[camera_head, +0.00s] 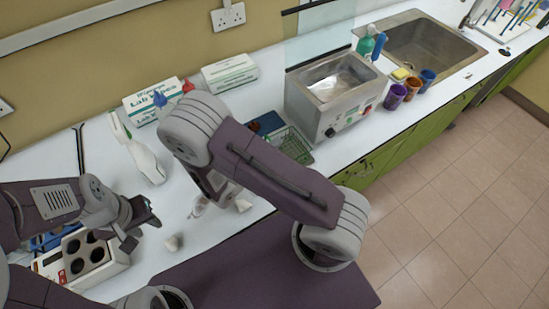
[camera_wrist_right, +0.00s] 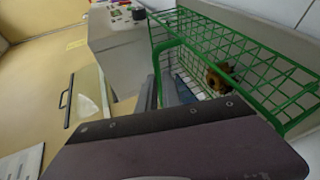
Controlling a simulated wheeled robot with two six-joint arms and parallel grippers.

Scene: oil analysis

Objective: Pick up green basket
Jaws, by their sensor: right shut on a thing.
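The green basket (camera_head: 291,145) is a green wire-mesh basket on the white counter, in front of the metal bath, partly hidden behind my right arm in the head view. In the right wrist view the basket (camera_wrist_right: 250,62) fills the upper right, with a brown round thing (camera_wrist_right: 220,76) seen through its mesh. My right gripper (camera_wrist_right: 165,92) is at the basket's near green rim and shut on it; its fingertips are mostly hidden. In the head view my arm hides that gripper. My left gripper (camera_head: 142,221) is open and empty, over the counter at left.
A sink (camera_head: 432,47), bottles (camera_head: 367,44) and several coloured cups (camera_head: 412,86) are to the right. Lab-wipe boxes (camera_head: 152,102) stand along the wall. A white rack with dark holes (camera_head: 85,262) is below my left gripper.

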